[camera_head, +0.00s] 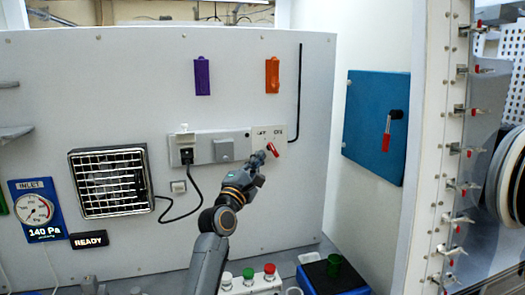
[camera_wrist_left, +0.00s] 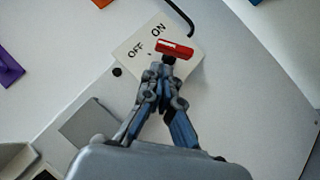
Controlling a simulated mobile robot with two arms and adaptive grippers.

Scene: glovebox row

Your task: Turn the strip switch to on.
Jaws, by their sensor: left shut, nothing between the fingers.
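The strip switch is a pale plate (camera_head: 262,133) at the right end of the wall strip, marked OFF on the left and ON on the right. Its red lever (camera_head: 272,149) slants down to the right below the labels. The plate (camera_wrist_left: 138,62) and red lever (camera_wrist_left: 175,47) also show in the left wrist view. My left gripper (camera_head: 261,156) is shut and empty, its tips just left of and below the lever. In the left wrist view its fingertips (camera_wrist_left: 168,65) overlap the lever's dark base; I cannot tell if they touch it. My right gripper is not in view.
A black cable runs from a plug (camera_head: 187,157) on the strip's left end. A grey cover (camera_head: 223,150) sits beside the switch. A blue panel (camera_head: 372,125) with a red-handled lever stands at right.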

